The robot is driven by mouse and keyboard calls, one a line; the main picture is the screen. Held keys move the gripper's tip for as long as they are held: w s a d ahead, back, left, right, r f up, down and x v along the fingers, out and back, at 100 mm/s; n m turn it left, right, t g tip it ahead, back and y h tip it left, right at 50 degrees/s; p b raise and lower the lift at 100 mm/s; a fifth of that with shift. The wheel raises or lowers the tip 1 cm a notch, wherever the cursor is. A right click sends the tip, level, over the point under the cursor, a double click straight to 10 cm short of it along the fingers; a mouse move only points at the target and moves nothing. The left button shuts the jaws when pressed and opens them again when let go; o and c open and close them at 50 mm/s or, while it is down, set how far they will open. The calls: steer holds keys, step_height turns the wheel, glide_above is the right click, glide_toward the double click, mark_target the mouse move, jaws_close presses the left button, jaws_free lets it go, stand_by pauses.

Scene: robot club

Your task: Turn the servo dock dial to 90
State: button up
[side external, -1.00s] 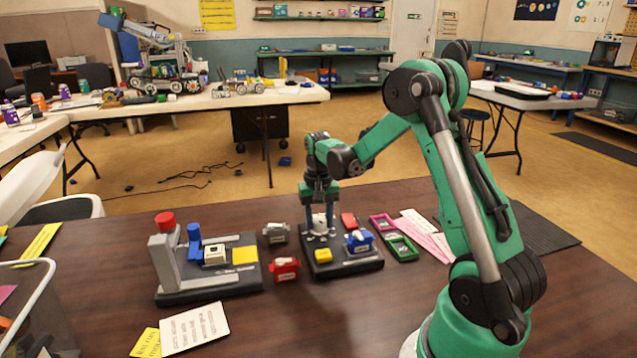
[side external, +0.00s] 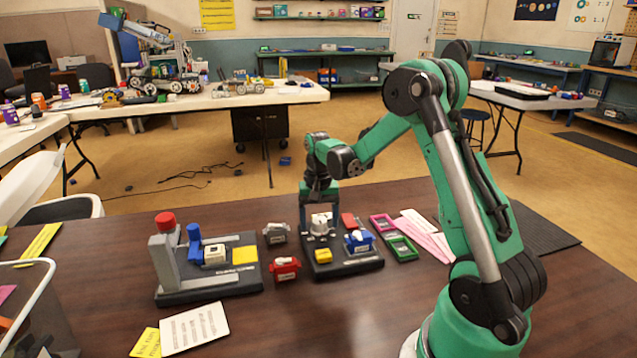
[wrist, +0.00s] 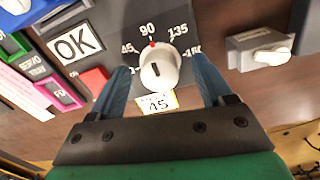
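The servo dock (side external: 348,268) is a dark plate on the table with a white dial (side external: 319,221) at its back left. In the wrist view the dial knob (wrist: 160,72) is round and white with a short dark line on top. A red mark shows at its edge beside the printed 90 (wrist: 148,30) on the scale. My gripper (wrist: 161,66) is open, one blue finger on each side of the knob, with a gap showing on both sides. It points down over the dial in the side view (side external: 320,212).
On the dock are a yellow block (side external: 322,256), a red block (side external: 348,221) and a blue part (side external: 359,241). A grey part (side external: 276,233) and a red part (side external: 285,268) stand to its left. Pink and green trays (side external: 403,248) lie to its right.

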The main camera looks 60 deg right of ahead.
mark_target(317, 222)
steer(key=shift+r, duration=2.85)
steer(key=shift+w+a+r, duration=0.1)
steer(key=shift+a+r, duration=0.05)
steer(key=shift+a, duration=0.15)
steer(key=s+a+r+n+t, duration=0.2)
steer(key=a+n, duration=0.3)
steer(key=a, duration=0.4)
steer(key=s+a+r+n+t, duration=0.2)
steer(key=a+n+t, duration=0.3)
steer(key=a, duration=0.5)
steer(key=shift+s+r+n, duration=0.4)
steer(key=shift+s, duration=0.4)
